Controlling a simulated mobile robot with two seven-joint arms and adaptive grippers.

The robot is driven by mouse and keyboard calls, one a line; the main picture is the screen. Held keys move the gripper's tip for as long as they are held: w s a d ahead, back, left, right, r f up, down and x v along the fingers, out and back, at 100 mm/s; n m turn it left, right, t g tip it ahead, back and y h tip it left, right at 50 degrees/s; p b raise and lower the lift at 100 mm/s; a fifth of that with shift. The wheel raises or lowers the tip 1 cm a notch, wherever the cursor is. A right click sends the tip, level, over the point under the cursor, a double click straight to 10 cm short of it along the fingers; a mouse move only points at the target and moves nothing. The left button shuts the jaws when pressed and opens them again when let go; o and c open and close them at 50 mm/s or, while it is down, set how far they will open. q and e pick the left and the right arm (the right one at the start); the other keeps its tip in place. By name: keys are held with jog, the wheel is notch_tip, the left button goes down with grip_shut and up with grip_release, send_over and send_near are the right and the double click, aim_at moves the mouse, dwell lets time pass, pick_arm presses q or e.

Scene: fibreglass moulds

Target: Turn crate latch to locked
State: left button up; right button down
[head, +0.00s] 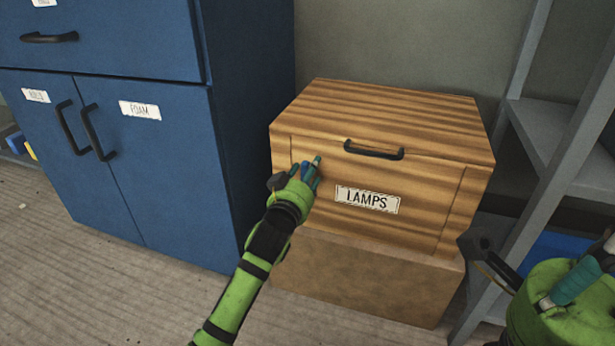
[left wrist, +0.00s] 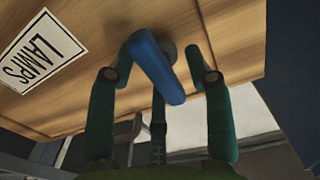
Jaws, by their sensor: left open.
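The wooden crate (head: 330,150) labelled LAMPS has a striped grain and a black handle (head: 373,151) on its front. Its latch is a blue lever (left wrist: 156,68) on a round grey base, seen in the left wrist view on the crate's front face. In the head view my left gripper (head: 312,166) is at the front's left side and mostly hides the latch. My left gripper's fingers (left wrist: 160,85) are open around the blue lever; I cannot tell whether they touch it. Part of my right gripper (head: 575,283) shows at the lower right edge; its fingertips are not clear.
The crate rests on a plain brown box (head: 350,275). A blue cabinet (head: 165,190) with black handles stands close on the left. A grey shelf rack (head: 560,150) stands on the right. The floor (head: 90,285) in front of the cabinet is clear.

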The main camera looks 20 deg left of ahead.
pick_arm(q)
jog(key=shift+c, duration=0.4)
jog(key=c, duration=0.9)
